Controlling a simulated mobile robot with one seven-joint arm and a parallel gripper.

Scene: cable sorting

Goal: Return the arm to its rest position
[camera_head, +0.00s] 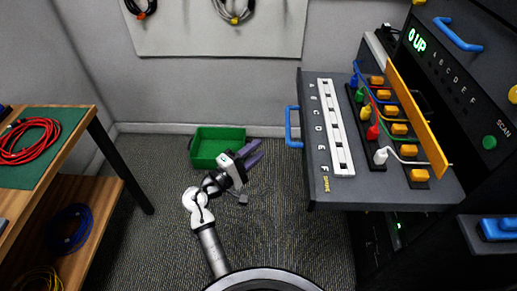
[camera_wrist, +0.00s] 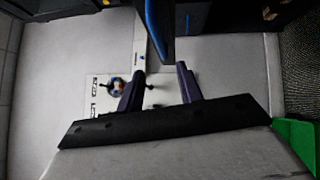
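My gripper (camera_head: 251,153) is on the end of my arm, in the middle of the head view, above the carpeted floor and in front of the green bin. Its two purple fingers are spread apart with nothing visible between them. In the wrist view my gripper (camera_wrist: 158,90) also shows its fingers apart and empty. My arm is bent and reaches up from the bottom of the head view.
A green bin (camera_head: 217,147) stands on the floor by the back wall. A pulled-out drawer panel (camera_head: 400,190) with a blue handle (camera_head: 293,127) and several coloured plugs is at right. A wooden bench (camera_head: 70,190) with coiled cables is at left. Floor between is clear.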

